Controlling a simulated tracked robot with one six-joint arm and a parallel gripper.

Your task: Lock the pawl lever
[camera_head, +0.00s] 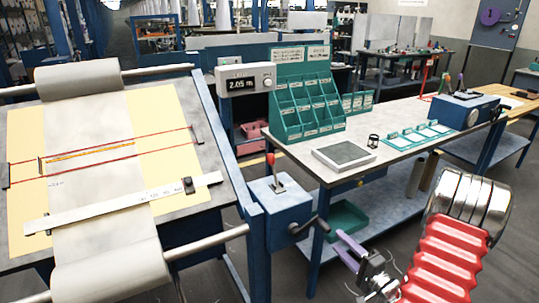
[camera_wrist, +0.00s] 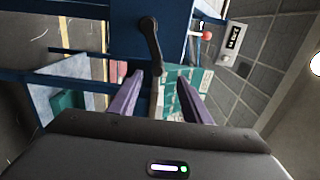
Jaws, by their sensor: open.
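A small lever with a red knob (camera_head: 270,159) stands upright on top of a blue box (camera_head: 280,218) at the right side of the slanted board. A black crank (camera_head: 308,226) sticks out of the box's right side. My gripper (camera_head: 347,248), with purple fingers, is open and empty, low and to the right of the crank. In the wrist view the black crank (camera_wrist: 151,38) lies ahead of and between the open fingers (camera_wrist: 160,84); I cannot tell how far off. The red knob (camera_wrist: 206,35) shows farther up and right. Neither is gripped.
The slanted board (camera_head: 195,165) with its paper roll stands left. A workbench (camera_head: 385,165) with a green bin rack (camera_head: 305,108) and a grey tray (camera_head: 343,155) stands behind. A display box (camera_head: 245,80) reads 2.05 m. A lower shelf (camera_head: 375,205) lies behind my gripper.

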